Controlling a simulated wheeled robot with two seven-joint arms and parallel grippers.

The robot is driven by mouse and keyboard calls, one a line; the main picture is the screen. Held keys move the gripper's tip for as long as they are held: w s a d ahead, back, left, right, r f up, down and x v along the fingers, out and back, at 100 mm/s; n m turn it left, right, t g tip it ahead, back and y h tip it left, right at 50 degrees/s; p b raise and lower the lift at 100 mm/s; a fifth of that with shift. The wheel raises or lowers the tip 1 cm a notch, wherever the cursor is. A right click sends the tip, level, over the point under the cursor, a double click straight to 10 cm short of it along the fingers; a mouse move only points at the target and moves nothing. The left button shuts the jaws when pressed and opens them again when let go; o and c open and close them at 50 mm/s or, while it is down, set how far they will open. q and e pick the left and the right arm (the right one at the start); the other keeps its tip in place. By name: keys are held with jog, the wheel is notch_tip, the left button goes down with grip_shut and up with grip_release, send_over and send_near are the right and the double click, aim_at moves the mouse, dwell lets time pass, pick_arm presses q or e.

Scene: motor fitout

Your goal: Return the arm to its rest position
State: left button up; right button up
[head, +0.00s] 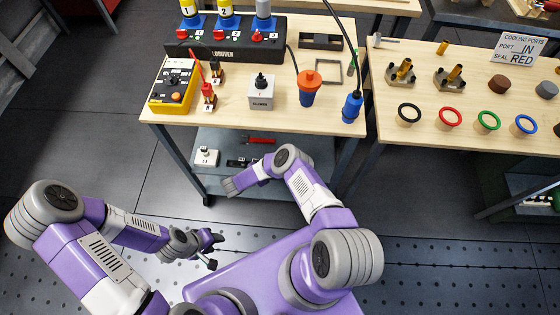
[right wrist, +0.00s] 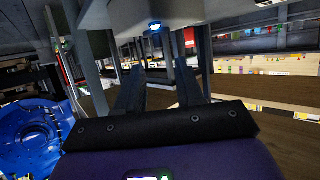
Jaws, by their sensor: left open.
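My left arm (head: 105,262) comes in from the left, folded low over the floor beside my base. My left gripper (head: 214,251) is open, with its fingers apart and nothing seen between them. My right arm (head: 315,195) reaches up from my base and bends left at the elbow, in front of the workbench. Its hand end (head: 232,187) is beside the bench's lower shelf in the head view, where its fingers are too small to judge. In the right wrist view my right gripper (right wrist: 159,80) has two dark fingers apart, with nothing between them.
The workbench (head: 225,110) holds a yellow meter (head: 175,86), a grey box (head: 261,92), an orange-topped blue connector (head: 308,88) and a blue plug (head: 352,106). A second table (head: 425,140) with coloured rings stands right. Open floor (head: 80,145) lies left.

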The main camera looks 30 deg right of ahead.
jog(key=shift+s+a+r, duration=0.1)
jog(key=shift+a+r, duration=0.05)
jog(key=shift+a, duration=0.15)
dwell(0.4)
jog(key=w+a+r+n+t+y, duration=0.4)
jog(key=a+n+t+y, duration=0.25)
jog(key=a+y, duration=0.35)
jog(key=s+r+n+g+y, duration=0.2)
jog(key=s+g, duration=0.1)
jog(key=s, duration=0.5)
jog(key=s+a+r+n+g+y, duration=0.1)
jog(key=s+r+n+g+y, duration=0.1)
jog(key=s, duration=0.6)
jog(key=s+r+n+g+y, duration=0.2)
jog(key=s+g+y, duration=0.1)
jog(key=s, duration=0.6)
jog(key=shift+a+r+g+p, duration=0.25)
jog(key=shift+a+g+p, duration=0.15)
jog(key=shift+g, duration=0.15)
